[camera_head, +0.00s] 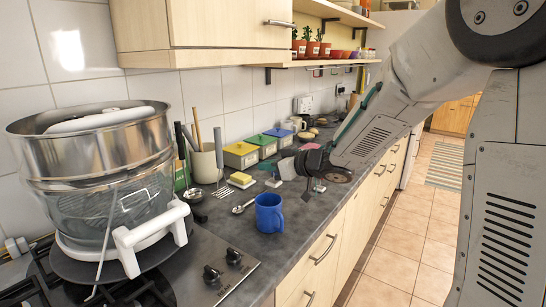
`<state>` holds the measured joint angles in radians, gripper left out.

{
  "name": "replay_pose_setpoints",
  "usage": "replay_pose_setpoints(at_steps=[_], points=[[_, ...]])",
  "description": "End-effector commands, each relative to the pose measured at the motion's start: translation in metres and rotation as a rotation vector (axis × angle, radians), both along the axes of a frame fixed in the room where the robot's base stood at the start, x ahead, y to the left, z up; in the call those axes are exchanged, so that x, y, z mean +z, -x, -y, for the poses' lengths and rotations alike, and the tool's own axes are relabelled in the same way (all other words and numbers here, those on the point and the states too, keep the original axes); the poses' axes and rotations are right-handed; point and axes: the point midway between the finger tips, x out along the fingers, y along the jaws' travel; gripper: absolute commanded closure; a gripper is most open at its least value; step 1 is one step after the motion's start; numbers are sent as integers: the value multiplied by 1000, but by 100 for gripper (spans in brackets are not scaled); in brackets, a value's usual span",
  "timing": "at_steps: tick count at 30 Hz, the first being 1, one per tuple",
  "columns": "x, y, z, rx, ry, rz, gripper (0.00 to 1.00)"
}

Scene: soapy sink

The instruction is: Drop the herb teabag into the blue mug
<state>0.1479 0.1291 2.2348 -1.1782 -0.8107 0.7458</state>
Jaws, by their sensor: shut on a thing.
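The blue mug (269,213) stands upright on the grey worktop near its front edge, with its handle to the right. My gripper (292,167) is above the worktop, beyond the mug and slightly to its right. The teabag's label is too small to read. The teabag is apart from the mug.
A large steamer pot (100,180) stands on the hob at the left. A utensil pot (203,165), a sponge (241,178) and a spoon (243,206) are left of the mug.

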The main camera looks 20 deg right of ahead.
Motion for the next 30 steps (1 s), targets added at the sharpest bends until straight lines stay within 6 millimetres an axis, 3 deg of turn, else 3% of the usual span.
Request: replay_pose_setpoints(at_steps=[10, 13, 23, 30], points=[[-4, 0, 0, 0, -1, 1, 100], [-4, 0, 0, 0, 0, 0, 67], [-3, 2, 2, -1, 0, 1, 67], [9, 29, 23, -4, 1, 3, 67]])
